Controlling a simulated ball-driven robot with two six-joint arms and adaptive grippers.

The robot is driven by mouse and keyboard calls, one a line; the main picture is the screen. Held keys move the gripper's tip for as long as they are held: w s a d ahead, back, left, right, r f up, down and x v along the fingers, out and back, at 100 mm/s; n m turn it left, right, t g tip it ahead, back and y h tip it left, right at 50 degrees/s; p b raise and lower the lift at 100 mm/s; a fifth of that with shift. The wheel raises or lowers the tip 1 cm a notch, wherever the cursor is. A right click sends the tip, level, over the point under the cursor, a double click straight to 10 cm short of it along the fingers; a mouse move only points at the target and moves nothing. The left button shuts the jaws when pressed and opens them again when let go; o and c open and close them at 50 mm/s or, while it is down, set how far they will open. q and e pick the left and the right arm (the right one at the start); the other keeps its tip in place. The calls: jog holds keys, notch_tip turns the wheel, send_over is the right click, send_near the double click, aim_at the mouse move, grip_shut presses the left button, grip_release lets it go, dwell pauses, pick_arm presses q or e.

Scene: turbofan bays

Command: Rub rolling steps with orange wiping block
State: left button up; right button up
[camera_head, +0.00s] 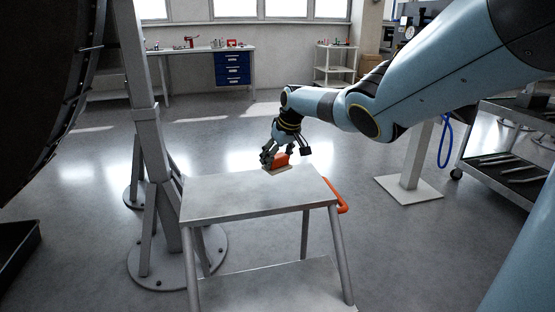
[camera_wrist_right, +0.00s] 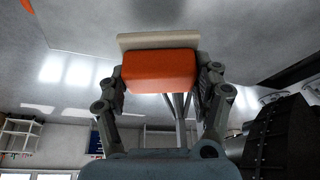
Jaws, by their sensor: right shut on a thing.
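The rolling steps (camera_head: 240,192) stand in the middle of the head view, with a grey top step, a lower step (camera_head: 270,287) and an orange rail (camera_head: 338,196) at the right side. My right gripper (camera_head: 282,160) is at the far edge of the top step, shut on the orange wiping block (camera_head: 281,160). The block has a pale pad underneath, which appears to rest on the top step. In the right wrist view the block (camera_wrist_right: 160,70) sits between both fingers, its pale pad (camera_wrist_right: 160,40) against the grey step surface. My left gripper is out of view.
A grey stand (camera_head: 150,160) with a round base is close to the left of the steps. A dark curved engine part (camera_head: 45,70) fills the upper left. A tool cart (camera_head: 510,160) stands at right. A workbench (camera_head: 200,52) is at the back. Floor behind the steps is clear.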

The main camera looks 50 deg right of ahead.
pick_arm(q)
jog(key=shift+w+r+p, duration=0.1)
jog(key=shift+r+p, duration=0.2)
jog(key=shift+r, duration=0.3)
pick_arm(e)
jog(key=shift+r, duration=0.65)
notch_tip(320, 180, up, 3)
jog(key=p, duration=0.2)
jog(key=shift+r+p, duration=0.1)
jog(key=shift+p, duration=0.3)
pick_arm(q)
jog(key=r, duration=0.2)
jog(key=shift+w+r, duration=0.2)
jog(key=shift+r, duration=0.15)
